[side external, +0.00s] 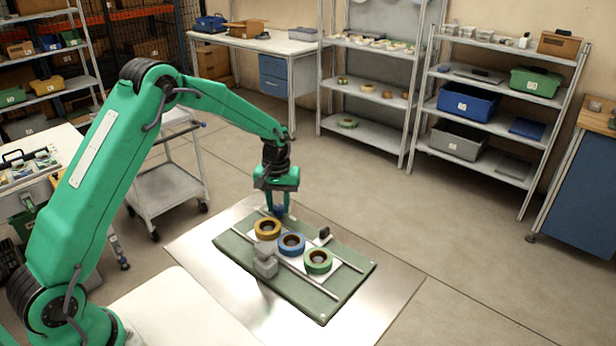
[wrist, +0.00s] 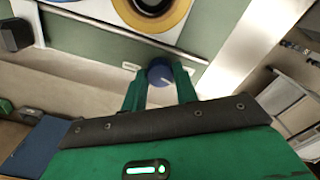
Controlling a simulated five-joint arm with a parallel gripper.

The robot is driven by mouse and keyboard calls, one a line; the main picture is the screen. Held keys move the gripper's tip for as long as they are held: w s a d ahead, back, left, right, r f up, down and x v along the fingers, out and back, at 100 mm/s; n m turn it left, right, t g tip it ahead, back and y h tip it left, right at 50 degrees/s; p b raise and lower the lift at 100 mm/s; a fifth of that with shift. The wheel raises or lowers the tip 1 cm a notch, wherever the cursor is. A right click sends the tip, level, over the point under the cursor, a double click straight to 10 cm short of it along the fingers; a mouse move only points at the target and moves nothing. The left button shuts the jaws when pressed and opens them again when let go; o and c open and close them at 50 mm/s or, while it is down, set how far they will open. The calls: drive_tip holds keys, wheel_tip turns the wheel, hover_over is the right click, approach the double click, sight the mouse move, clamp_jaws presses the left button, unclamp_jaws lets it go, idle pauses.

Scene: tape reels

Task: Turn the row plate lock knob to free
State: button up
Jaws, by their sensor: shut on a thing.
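The lock knob (wrist: 160,73) is a round blue knob with a white pointer line, seen at the middle of the wrist view. The line slants toward the lower right. My gripper (wrist: 160,88) is shut on the knob, one green finger on each side. In the side view my gripper (side external: 279,211) points down at the back left edge of the green board, and the knob is mostly hidden between the fingers. The white row plate (side external: 337,266) bears a yellow reel (side external: 267,236), a blue reel (side external: 291,252) and a green reel (side external: 318,269).
The green board (side external: 320,310) lies on a metal sheet (side external: 205,237). Metal rails (side external: 313,283) run along the row. A grey block (side external: 265,267) stands at the front and a small black handle (side external: 324,233) at the back. Shelves and a cart (side external: 168,185) stand apart behind.

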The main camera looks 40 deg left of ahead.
sight(279, 207)
drive_tip(key=shift+n, duration=1.2)
drive_tip(key=o, duration=1)
drive_tip(key=shift+r, duration=3.95)
